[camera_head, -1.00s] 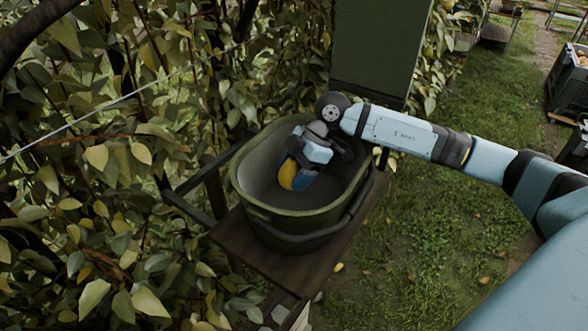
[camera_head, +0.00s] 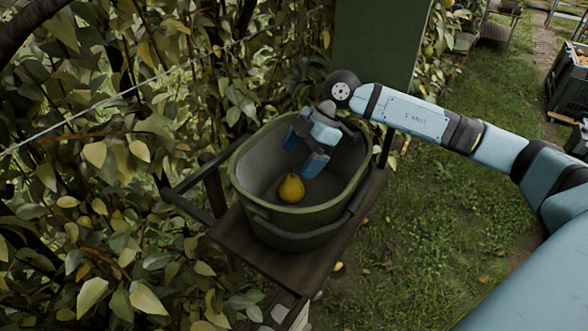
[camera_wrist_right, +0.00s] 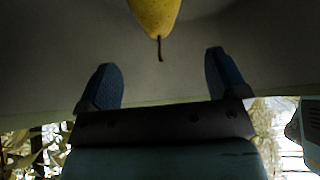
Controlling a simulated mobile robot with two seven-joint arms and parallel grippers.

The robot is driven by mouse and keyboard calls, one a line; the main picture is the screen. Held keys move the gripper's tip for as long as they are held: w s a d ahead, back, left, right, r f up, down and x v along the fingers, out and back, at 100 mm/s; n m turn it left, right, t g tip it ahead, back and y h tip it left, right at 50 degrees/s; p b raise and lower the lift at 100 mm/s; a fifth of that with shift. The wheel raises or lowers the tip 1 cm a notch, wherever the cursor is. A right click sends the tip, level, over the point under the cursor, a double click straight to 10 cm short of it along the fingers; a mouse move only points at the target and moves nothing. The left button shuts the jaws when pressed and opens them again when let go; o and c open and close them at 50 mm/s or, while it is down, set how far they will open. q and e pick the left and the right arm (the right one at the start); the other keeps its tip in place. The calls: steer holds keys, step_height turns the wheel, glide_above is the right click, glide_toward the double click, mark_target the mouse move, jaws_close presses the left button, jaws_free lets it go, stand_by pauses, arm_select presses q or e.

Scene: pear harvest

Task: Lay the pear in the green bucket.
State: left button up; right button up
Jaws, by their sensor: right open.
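The yellow pear (camera_head: 291,188) rests inside the green bucket (camera_head: 290,222), on its floor near the front-left wall. In the right wrist view the pear (camera_wrist_right: 156,15) shows at the top edge, stem towards me, partly cut off by the frame. My right gripper (camera_head: 304,156) is open and empty, above and behind the pear, with its fingers inside the bucket's opening. Its two blue fingertips (camera_wrist_right: 164,75) are spread wide in the wrist view, with a clear gap between them and the pear. My left gripper does not show.
The bucket stands on a brown wooden shelf (camera_head: 260,255) with dark rails at its left. Dense leafy branches (camera_head: 110,180) fill the left side. A green post (camera_head: 375,45) rises behind. Grass lies open to the right, with a dark crate (camera_head: 570,85) of fruit at the far right.

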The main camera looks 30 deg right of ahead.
steer(key=b+v, duration=0.1)
steer(key=v, duration=0.7)
steer(key=shift+d+r, duration=0.15)
steer(key=shift+r, duration=0.1)
